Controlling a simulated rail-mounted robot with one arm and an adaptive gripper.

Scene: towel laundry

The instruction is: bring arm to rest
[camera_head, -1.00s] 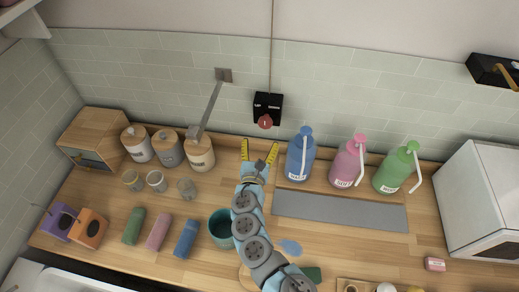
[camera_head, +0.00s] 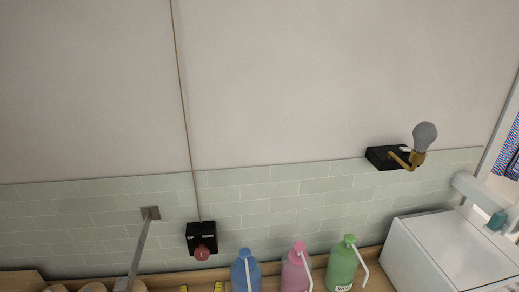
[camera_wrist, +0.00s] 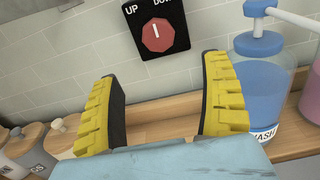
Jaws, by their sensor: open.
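My gripper (camera_wrist: 160,105) is open and empty in the wrist view, its two yellow ridged fingers wide apart. Behind it is the tiled wall with a black switch box (camera_wrist: 182,22) carrying a red knob, lettered UP and DOWN. The blue pump bottle (camera_wrist: 262,85) stands just right of the right finger. In the head view only the yellow fingertips (camera_head: 215,287) show at the bottom edge, below the switch box (camera_head: 193,229). The rest of my arm is out of that view.
Pink (camera_head: 294,272) and green (camera_head: 342,264) pump bottles stand beside the blue one. A white box-shaped appliance (camera_head: 450,252) is at the right. A lamp with a grey bulb (camera_head: 424,137) sticks out from the wall. Lidded jars (camera_wrist: 62,134) are at the lower left.

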